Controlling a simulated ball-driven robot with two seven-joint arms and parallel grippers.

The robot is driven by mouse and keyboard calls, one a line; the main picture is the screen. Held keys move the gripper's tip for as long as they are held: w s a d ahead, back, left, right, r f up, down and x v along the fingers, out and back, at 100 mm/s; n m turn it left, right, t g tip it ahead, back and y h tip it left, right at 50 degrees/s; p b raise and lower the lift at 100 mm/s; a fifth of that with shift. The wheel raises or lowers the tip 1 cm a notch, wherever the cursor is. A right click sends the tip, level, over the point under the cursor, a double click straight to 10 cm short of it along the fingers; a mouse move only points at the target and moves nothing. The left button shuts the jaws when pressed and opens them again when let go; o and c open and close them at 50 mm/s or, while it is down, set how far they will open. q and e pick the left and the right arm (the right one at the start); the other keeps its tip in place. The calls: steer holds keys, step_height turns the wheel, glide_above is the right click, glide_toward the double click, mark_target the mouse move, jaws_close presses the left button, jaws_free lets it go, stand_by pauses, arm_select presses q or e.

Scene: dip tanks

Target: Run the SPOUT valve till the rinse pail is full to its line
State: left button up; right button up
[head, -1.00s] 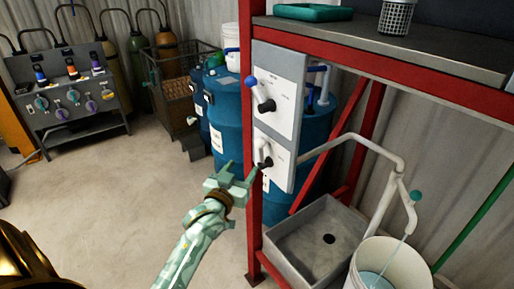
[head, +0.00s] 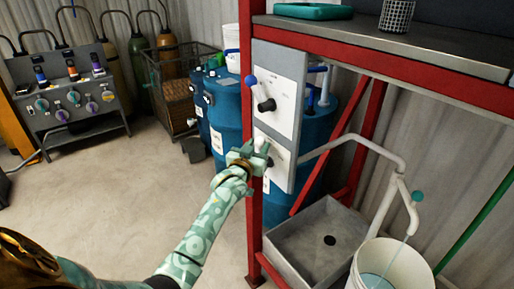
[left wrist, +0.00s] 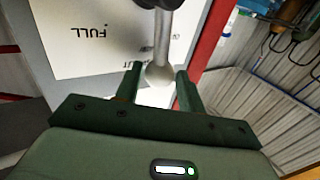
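The lower valve lever, with a white knob (left wrist: 158,75), is on the grey valve panel (head: 282,62). My left gripper (head: 256,146) is at this lever. In the left wrist view its two fingers (left wrist: 158,88) stand open on either side of the knob, with narrow gaps. A panel label reads FULL. The white spout pipe (head: 400,195) carries a teal knob, and a thin stream falls from its end into the white rinse pail (head: 412,268). Pale blue water (head: 376,281) shows inside; the pail is cut by the frame edge and I see no fill line. My right gripper is out of view.
An upper lever with a blue knob (head: 250,81) sits above on the panel. A red post (head: 246,215) stands just left of it, and a grey sink (head: 310,262) lies below. Blue drums (head: 226,110) stand behind.

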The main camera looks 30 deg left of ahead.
arm_select(q)
jaws_close()
steer(key=shift+a+r+p, duration=0.1)
steer(key=shift+r+p, duration=0.05)
steer(key=shift+p, duration=0.35)
steer(key=shift+w+a+f+n+g+h+p, duration=0.35)
steer(key=shift+a+n+g+p, duration=0.35)
steer(key=shift+p, duration=0.85)
steer(key=shift+w+a+f+n+g+h+p, duration=0.25)
steer(key=shift+a+n+g+p, duration=0.35)
steer(key=shift+n+p, duration=0.7)
steer(key=shift+w+a+f+n+g+h+p, duration=0.35)
steer(key=shift+a+n+p, duration=0.35)
steer(key=shift+p, duration=1.05)
steer(key=shift+s+a, duration=0.1)
steer(key=shift+o, duration=2.4)
jaws_free()
